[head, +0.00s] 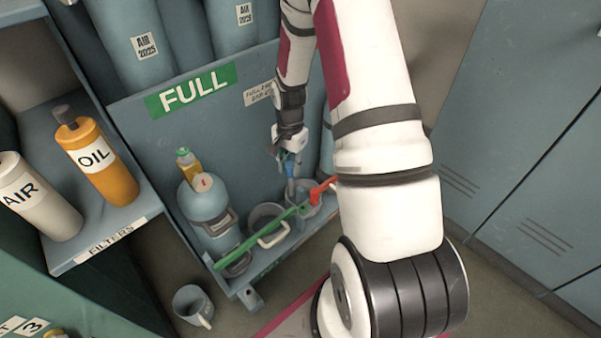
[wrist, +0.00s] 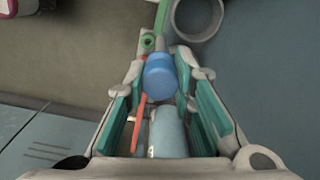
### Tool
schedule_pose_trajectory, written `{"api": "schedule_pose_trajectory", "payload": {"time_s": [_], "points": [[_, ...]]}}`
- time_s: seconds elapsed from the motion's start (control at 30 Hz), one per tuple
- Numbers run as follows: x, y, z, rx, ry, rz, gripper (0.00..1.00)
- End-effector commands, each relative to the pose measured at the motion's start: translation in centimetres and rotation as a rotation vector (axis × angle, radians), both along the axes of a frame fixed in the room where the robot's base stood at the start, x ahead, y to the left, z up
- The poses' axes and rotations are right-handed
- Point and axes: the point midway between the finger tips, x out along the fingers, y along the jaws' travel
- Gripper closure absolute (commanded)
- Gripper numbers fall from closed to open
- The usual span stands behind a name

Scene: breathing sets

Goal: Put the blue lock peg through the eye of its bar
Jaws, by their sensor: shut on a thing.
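My gripper (head: 289,155) points down over the rack at the lower middle of the head view. It is shut on the blue lock peg (head: 291,188), whose round blue head (wrist: 160,78) shows between the fingertips in the wrist view. The green bar (head: 258,236) slants across the front of the rack, its right end close to the peg. In the wrist view the bar's eye (wrist: 148,43) shows just beyond the peg's head, with its hole visible. The peg's lower end is hidden in the wrist view, so I cannot tell its exact height over the bar.
A red bar (head: 320,190) lies close right of the peg. A blue-grey cylinder (head: 205,205) stands in the rack at left, beside empty ring holders (head: 268,222). A mug (head: 193,304) is on the floor. An orange oil bottle (head: 105,165) stands on the left shelf.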

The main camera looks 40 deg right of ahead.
Motion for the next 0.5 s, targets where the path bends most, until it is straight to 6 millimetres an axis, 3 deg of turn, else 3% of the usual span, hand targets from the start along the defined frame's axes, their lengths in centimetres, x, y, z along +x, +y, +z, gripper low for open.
{"api": "schedule_pose_trajectory", "payload": {"time_s": [0.03,0.2,0.5], "points": [[-0.6,-1.1,-1.1,-0.003,0.003,-0.073,1.0],[-1.6,-3.0,-2.6,-0.012,0.003,-0.211,1.0],[-1.7,-3.2,-2.7,-0.014,0.003,-0.229,1.0]]}}
